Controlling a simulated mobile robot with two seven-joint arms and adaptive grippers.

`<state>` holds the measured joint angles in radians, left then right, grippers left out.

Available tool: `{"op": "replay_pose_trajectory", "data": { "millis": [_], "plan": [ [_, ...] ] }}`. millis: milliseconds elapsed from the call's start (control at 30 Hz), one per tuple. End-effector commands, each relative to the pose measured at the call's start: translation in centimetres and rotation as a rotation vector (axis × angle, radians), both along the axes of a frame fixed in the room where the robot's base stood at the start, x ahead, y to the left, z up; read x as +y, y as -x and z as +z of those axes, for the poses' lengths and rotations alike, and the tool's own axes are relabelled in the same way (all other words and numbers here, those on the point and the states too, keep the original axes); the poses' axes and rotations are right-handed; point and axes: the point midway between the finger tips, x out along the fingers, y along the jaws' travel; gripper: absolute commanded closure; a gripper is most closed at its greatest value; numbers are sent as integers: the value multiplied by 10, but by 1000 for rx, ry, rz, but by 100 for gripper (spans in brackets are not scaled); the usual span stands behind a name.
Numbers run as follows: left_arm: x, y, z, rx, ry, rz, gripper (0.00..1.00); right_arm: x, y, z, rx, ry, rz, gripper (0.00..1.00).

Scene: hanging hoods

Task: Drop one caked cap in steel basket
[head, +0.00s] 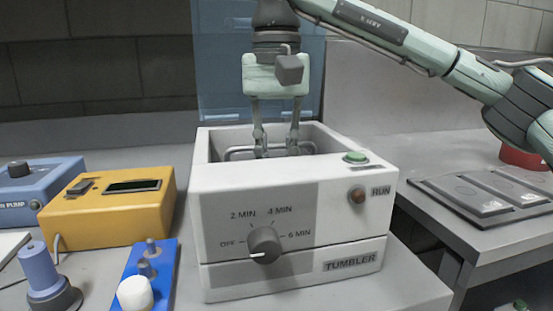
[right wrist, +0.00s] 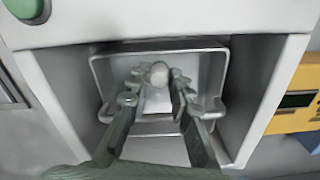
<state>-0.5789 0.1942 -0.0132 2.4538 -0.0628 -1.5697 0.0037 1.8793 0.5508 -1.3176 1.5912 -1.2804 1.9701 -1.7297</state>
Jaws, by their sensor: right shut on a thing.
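My right gripper (head: 277,150) points straight down into the open top of the white tumbler (head: 240,187). Its fingertips are inside the steel basket (head: 238,150), whose rim shows in the tumbler's well. I cannot tell whether the cap touches the basket floor. In the head view the tumbler's front wall hides the cap. My left gripper is not in view.
A blue block (head: 160,262) with pegs and a white rounded piece (head: 135,292) stands at the front left. A yellow box (head: 108,205) sits left of the tumbler. A dark panel (head: 480,198) lies on the right bench, past a gap. A blue translucent panel (head: 220,70) stands behind.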

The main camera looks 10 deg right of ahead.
Motion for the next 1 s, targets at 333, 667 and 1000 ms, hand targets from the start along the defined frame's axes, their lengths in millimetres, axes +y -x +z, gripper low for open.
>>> {"op": "replay_pose_trajectory", "data": {
  "millis": [333, 667, 1000],
  "plan": [
    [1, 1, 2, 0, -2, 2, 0, 0, 0, 0, 0, -1, 0, 59],
    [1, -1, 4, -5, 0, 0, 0, 0, 0, 10, -2, -1, 0, 59],
    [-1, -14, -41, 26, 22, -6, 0, 0, 0, 82, -5, 0, -3, 59]
  ]
}}
